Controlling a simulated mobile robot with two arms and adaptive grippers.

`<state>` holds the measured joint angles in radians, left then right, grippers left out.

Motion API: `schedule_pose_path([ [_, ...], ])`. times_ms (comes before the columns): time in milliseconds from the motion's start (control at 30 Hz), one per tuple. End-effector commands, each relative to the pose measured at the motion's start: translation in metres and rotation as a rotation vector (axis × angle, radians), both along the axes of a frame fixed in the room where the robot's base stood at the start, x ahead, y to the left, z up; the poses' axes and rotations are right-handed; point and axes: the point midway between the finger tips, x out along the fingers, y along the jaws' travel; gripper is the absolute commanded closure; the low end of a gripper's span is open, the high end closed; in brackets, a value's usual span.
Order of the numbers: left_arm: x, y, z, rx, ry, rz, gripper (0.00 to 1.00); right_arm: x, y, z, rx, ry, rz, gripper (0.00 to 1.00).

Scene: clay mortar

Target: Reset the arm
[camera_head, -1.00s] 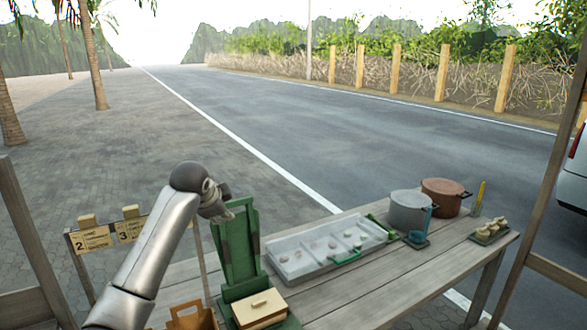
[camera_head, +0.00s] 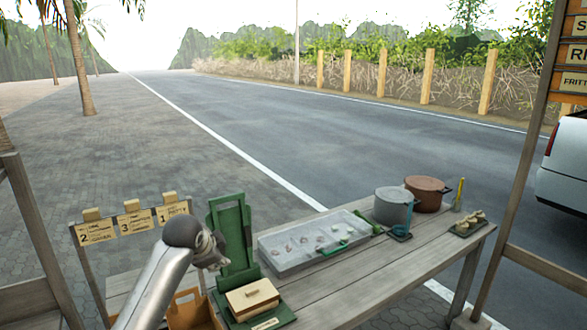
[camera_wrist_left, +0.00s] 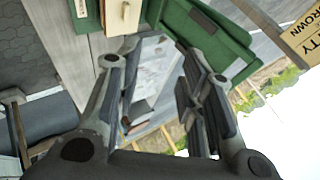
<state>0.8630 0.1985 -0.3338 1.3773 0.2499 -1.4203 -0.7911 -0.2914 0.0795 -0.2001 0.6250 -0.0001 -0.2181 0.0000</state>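My left gripper (camera_head: 213,256) is at the lower left of the head view, beside the left edge of the green upright stand (camera_head: 234,236). In the left wrist view, the two fingers of my left gripper (camera_wrist_left: 155,85) are spread apart with nothing between them. The green stand also shows at the top of the left wrist view (camera_wrist_left: 205,40). My left arm comes up from the bottom edge of the head view. My right gripper is not in view.
The wooden table (camera_head: 345,285) holds a cream-lidded box (camera_head: 252,298), a clear tray (camera_head: 285,262) with small items, a grey pot (camera_head: 391,207), a brown pot (camera_head: 427,193) and a small tray (camera_head: 467,224). A sign rack (camera_head: 130,222) and an orange-brown wooden container (camera_head: 188,312) are near my arm.

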Motion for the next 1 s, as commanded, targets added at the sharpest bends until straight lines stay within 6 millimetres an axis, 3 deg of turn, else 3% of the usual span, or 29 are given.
schedule_pose_path([
  [167, -0.039, -0.01, -0.055, -0.061, 0.055, 0.044, 0.64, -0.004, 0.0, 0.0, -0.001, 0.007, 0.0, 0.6],
  [300, -0.089, -0.017, -0.106, -0.131, 0.114, 0.108, 0.64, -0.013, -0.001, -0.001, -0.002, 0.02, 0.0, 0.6],
  [500, -0.171, -0.021, -0.165, -0.231, 0.198, 0.229, 0.64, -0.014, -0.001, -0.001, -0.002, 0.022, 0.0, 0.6],
  [733, -0.274, -0.018, -0.206, -0.329, 0.289, 0.395, 0.64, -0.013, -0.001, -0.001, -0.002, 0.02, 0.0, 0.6],
  [900, -0.348, -0.011, -0.219, -0.387, 0.347, 0.532, 0.64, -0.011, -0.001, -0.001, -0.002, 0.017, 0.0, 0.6],
  [1000, -0.381, -0.006, -0.22, -0.409, 0.37, 0.599, 0.64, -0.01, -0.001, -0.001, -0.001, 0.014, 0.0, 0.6],
])
